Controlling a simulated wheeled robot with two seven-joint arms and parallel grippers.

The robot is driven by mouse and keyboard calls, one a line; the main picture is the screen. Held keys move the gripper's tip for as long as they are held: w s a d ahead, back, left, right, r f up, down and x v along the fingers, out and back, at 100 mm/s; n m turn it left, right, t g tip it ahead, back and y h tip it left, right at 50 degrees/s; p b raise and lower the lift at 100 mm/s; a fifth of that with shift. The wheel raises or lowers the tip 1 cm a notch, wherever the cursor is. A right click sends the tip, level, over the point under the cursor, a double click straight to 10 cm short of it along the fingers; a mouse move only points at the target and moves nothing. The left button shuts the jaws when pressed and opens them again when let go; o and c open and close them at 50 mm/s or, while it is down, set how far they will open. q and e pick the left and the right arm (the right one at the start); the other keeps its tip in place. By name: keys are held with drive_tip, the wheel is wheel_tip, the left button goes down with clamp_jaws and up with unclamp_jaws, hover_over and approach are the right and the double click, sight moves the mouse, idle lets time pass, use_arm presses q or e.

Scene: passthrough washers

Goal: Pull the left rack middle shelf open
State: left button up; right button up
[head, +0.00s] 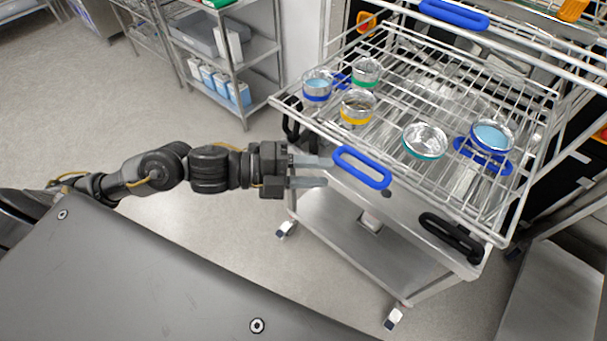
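A wire rack shelf (390,128) extends out over a metal cart, with a blue handle (361,167) on its front edge. It holds several round containers: a blue-banded one (317,88), a green-banded one (366,74), a yellow-banded one (357,108), a teal-rimmed one (424,142) and a larger blue one (491,138). My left gripper (325,171) is open, its two fingers pointing right at the left end of the blue handle. Whether the fingers touch the handle I cannot tell. My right gripper is not in view.
The metal cart (340,232) on casters stands under the shelf, with black handles (450,237). An upper rack with a blue handle (453,14) is above. A shelving unit (228,60) with boxes stands behind left. The floor at left is clear.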

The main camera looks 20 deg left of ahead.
use_arm(q)
drive_tip(key=shift+b+v, duration=0.3)
drive_tip(key=shift+v, duration=1.05)
drive_tip(key=w+a+f+n+t+y, duration=0.2)
drive_tip(key=w+a+f+n, duration=0.25)
drive_tip(key=w+f, duration=0.2)
drive_tip(key=w+a+f+n+t+y, duration=0.2)
drive_tip(key=w+a+f+n+y, duration=0.1)
drive_tip(key=w+f+n, duration=0.4)
drive_tip(key=s+a+f+n+g+y, duration=0.1)
drive_tip(key=s+a+f+n+y, duration=0.2)
drive_tip(key=f, duration=1)
drive_tip(key=a+f+n+y, duration=0.35)
drive_tip(key=a+f, duration=0.25)
drive_tip(key=f, duration=0.7)
drive_tip(key=s+f+n+g+y, duration=0.2)
drive_tip(key=s+f+n+g, duration=0.35)
drive_tip(key=s+f, duration=1.35)
drive_tip(key=s+d+f+n+g, duration=0.1)
drive_tip(key=s+f, duration=0.1)
drive_tip(key=s, duration=0.5)
drive_tip(key=s+d+f+n+g, duration=0.1)
drive_tip(key=s+f, duration=0.2)
drive_tip(key=s, duration=0.5)
drive_tip(key=s+d+f+n+g+y, duration=0.1)
drive_tip(key=s+d+f+g, duration=0.1)
drive_tip(key=s, duration=0.5)
drive_tip(key=shift+s+f, duration=0.2)
drive_tip(key=shift+f, duration=0.4)
